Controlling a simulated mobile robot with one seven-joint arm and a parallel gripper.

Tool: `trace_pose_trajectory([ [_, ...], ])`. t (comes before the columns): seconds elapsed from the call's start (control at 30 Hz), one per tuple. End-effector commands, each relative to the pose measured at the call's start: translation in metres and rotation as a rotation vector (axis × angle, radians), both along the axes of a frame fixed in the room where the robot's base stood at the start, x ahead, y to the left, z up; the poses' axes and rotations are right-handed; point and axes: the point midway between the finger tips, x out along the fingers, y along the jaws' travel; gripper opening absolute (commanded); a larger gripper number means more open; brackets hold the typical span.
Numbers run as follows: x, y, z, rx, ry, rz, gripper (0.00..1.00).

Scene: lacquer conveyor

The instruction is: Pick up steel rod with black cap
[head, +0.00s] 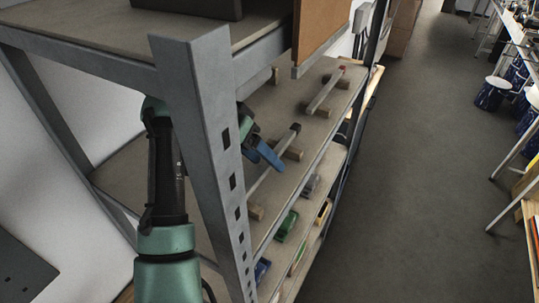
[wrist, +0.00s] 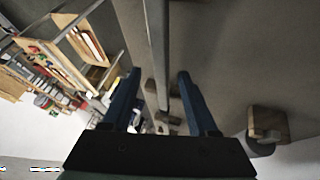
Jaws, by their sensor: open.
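The steel rod with the black cap (head: 273,163) lies on the middle shelf in the head view, resting on wooden blocks. Its black cap is at the far end. My gripper (head: 264,152) is beside the rod near the capped half, with blue fingers partly hidden by my arm and the shelf post. In the wrist view a long grey rod (wrist: 157,45) runs lengthwise through the gap between the open fingers of my gripper (wrist: 158,75). Nothing is clamped. The cap cannot be made out in the wrist view.
A second rod with a red cap (head: 325,88) lies farther back on the same shelf. A perforated steel post (head: 210,130) stands close to my arm. Colored items, including a green one (head: 287,224), sit on the shelf below. The floor aisle (head: 430,150) at right is clear.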

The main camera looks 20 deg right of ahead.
Motion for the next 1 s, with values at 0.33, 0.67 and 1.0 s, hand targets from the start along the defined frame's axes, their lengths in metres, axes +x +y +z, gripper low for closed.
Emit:
trace_pose_trajectory([
  [0.33,0.0003,-0.0003,-0.0020,0.001,-0.001,0.000,0.47],
  [0.67,0.0002,-0.0002,-0.0019,0.001,-0.001,0.000,0.00],
  [1.0,0.0002,-0.0002,-0.0025,0.001,0.000,0.000,0.00],
])
